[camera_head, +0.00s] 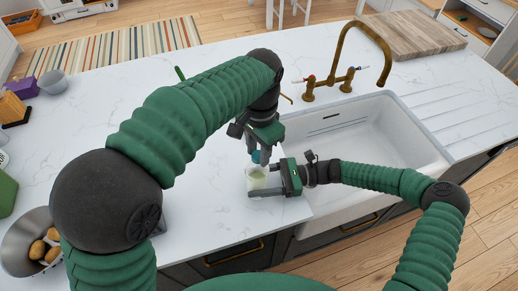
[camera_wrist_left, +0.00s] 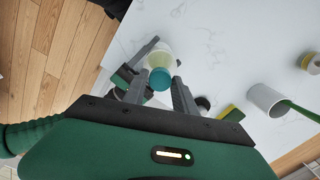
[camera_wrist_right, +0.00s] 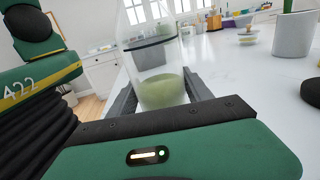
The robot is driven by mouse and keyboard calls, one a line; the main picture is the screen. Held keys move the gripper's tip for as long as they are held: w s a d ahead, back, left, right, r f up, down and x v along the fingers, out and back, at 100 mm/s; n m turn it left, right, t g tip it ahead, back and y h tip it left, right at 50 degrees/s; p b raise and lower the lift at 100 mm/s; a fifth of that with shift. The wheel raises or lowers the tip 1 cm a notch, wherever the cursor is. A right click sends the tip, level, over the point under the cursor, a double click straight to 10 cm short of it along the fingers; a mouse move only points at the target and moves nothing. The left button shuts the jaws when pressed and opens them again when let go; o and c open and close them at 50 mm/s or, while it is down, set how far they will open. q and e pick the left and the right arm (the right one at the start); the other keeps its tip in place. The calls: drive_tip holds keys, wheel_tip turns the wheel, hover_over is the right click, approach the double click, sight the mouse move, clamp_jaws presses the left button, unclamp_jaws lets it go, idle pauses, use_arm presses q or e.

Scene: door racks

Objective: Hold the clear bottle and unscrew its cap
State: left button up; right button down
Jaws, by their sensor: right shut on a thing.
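The clear bottle (camera_head: 257,179) stands upright near the counter's front edge, left of the sink, with pale green contents at its bottom. Its teal cap (camera_head: 256,157) is on top; it also shows in the left wrist view (camera_wrist_left: 160,79). My right gripper (camera_head: 266,178) is shut on the bottle's lower body from the sink side; the right wrist view shows the bottle (camera_wrist_right: 160,85) between its fingers. My left gripper (camera_head: 257,150) points down from above. Its fingers are spread on both sides of the cap, with visible gaps in the left wrist view (camera_wrist_left: 162,72).
The white sink (camera_head: 400,140) with a brass faucet (camera_head: 345,70) lies to the right. A metal bowl of potatoes (camera_head: 30,240) is at the front left. A white cup with a green-handled brush (camera_wrist_left: 268,98) and a yellow sponge (camera_wrist_left: 230,118) stand near the bottle. The counter's middle left is clear.

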use_arm(q)
clamp_jaws()
use_arm(e)
drive_tip(key=shift+f, duration=0.1)
use_arm(q)
drive_tip(key=n, duration=0.5)
drive_tip(key=shift+n, duration=0.3)
drive_tip(key=n, duration=0.4)
drive_tip(key=shift+s+d+r, duration=0.1)
drive_tip(key=shift+r, duration=0.1)
drive_tip(key=shift+r, duration=1)
drive_tip(key=shift+r, duration=2)
use_arm(e)
drive_tip(key=shift+c, duration=1.8)
unclamp_jaws()
